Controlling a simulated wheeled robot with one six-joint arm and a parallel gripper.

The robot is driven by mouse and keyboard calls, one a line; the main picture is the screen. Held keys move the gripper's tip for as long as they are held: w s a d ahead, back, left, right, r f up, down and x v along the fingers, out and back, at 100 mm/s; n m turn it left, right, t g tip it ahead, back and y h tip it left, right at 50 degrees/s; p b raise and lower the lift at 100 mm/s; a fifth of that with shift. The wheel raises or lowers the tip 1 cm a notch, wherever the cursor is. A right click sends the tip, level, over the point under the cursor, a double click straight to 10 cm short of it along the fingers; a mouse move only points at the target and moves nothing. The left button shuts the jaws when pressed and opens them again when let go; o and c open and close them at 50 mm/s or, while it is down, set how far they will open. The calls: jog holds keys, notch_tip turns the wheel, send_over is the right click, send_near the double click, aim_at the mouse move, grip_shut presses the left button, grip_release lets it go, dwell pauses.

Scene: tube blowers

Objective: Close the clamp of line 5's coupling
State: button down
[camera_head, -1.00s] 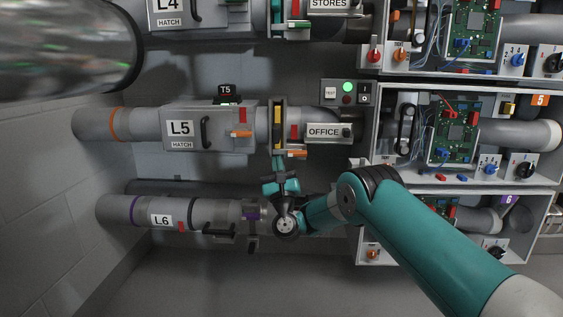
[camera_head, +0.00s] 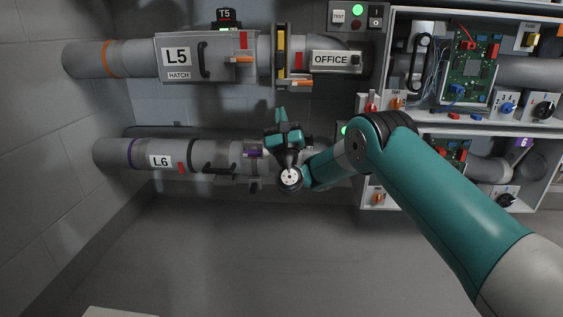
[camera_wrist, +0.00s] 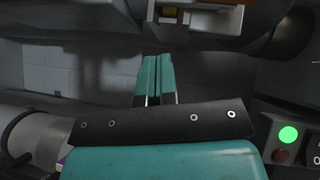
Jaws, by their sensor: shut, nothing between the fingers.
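Line 5 is the upper grey pipe, with its L5 hatch box (camera_head: 195,57) at the left. Its coupling (camera_head: 281,55) is a dark upright band with a yellow strip, between the hatch box and the OFFICE plate (camera_head: 331,59). I cannot tell the clamp's state. My gripper (camera_head: 281,112) points up, below the coupling and apart from it. In the wrist view my gripper (camera_wrist: 158,76) has its teal fingers together and empty. A yellow piece in a pale bracket (camera_wrist: 195,20) shows above the fingertips there, cut by the top edge.
Orange handles sit on the hatch box (camera_head: 242,60) and below the OFFICE plate (camera_head: 301,83). The L6 pipe (camera_head: 160,153) runs behind and beside my gripper. A panel with a green lamp (camera_head: 357,9) is above right. Open cabinets (camera_head: 470,117) stand at the right.

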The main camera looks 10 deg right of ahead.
jog(key=shift+a+b+v, duration=0.65)
jog(key=shift+b+v, duration=1.1)
jog(key=shift+v, duration=2.05)
jog(key=s+a+r+n+g+y+p, duration=0.1)
jog(key=a+r+n+g+y+p, duration=0.5)
jog(key=r+n+y, duration=0.5)
jog(key=s+a+r+n+g+y+p, duration=0.1)
jog(key=s+a+r+n+g+p, duration=0.3)
jog(key=s+r+n+g+p, duration=0.7)
jog(key=s+d+r+n+g+h+p, duration=0.1)
jog(key=s+d+n+g+h+p, duration=0.2)
jog(key=s+n, duration=0.5)
jog(key=s+d+r+n+g+h+p, duration=0.1)
jog(key=s+d+n+g+p, duration=0.3)
jog(key=s, duration=0.9)
jog(key=s+d+r+n+g+h+p, duration=0.2)
jog(key=s+n+g+p, duration=0.15)
jog(key=s+n, duration=0.45)
notch_tip(320, 180, up, 36)
jog(key=s+m+p, duration=0.1)
jog(key=m+p, duration=0.1)
jog(key=p, duration=3.5)
jog(key=shift+s+r+t+p, duration=0.15)
jog(key=shift+s+t+p, duration=0.2)
jog(key=shift+s+t, duration=0.1)
jog(key=shift+d, duration=0.1)
